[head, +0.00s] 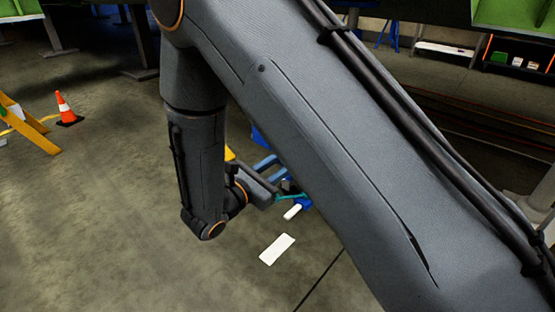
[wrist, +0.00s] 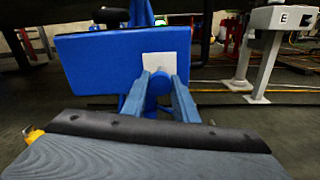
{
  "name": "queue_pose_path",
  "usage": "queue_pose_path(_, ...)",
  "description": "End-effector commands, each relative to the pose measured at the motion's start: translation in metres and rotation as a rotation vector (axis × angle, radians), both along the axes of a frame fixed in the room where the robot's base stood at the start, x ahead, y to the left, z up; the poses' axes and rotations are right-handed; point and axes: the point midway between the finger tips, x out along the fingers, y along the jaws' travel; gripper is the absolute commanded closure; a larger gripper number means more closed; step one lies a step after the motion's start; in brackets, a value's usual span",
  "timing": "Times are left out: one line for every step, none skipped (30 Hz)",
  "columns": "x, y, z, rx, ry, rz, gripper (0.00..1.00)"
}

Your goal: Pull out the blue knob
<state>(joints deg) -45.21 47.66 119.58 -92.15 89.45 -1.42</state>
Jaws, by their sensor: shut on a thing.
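The blue knob (wrist: 158,84) is round and shows in the wrist view in front of a white plate (wrist: 160,62) on a blue box (wrist: 95,62). My gripper (wrist: 160,76) has its two blue fingers on either side of the knob and is shut on it. Whether the knob has moved out from the box cannot be told. In the head view my gripper (head: 286,188) is small and low, beyond my forearm. My arm hides most of the box and the knob there.
In the head view, an orange cone (head: 65,108) and a yellow frame (head: 28,128) stand at the left. A white rectangle (head: 277,249) lies on open floor.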

Motion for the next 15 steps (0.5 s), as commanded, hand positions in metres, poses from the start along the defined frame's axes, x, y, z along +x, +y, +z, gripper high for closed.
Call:
queue_pose_path(-0.0013, 0.0025, -0.0002, -0.001, 0.000, 0.004, 1.00)
queue_pose_path(-0.0013, 0.0027, -0.0003, -0.001, 0.000, 0.005, 1.00)
queue_pose_path(-0.0014, 0.0029, -0.0003, -0.001, 0.000, 0.005, 1.00)
queue_pose_path(-0.0015, 0.0030, -0.0004, -0.001, 0.000, 0.005, 0.72)
queue_pose_path(-0.0016, 0.0033, -0.0003, -0.002, 0.000, 0.006, 0.67)
queue_pose_path(-0.0016, 0.0030, -0.0003, -0.001, 0.000, 0.005, 0.60)
queue_pose_path(-0.0014, 0.0025, -0.0003, -0.001, 0.000, 0.005, 0.55)
queue_pose_path(-0.0012, 0.0018, -0.0003, -0.001, 0.000, 0.003, 0.55)
queue_pose_path(-0.0009, 0.0006, -0.0002, -0.002, 0.000, 0.002, 0.55)
queue_pose_path(-0.0008, -0.0001, -0.0002, -0.001, 0.000, 0.000, 0.55)
queue_pose_path(-0.0006, -0.0006, -0.0003, -0.002, 0.001, 0.000, 0.55)
queue_pose_path(-0.0005, -0.0011, -0.0002, -0.002, 0.001, -0.001, 0.55)
queue_pose_path(-0.0005, -0.0013, -0.0003, -0.001, 0.000, -0.001, 0.55)
queue_pose_path(-0.0004, -0.0013, -0.0003, -0.002, 0.001, -0.002, 0.55)
queue_pose_path(-0.0007, -0.0009, -0.0001, -0.002, 0.001, -0.001, 0.55)
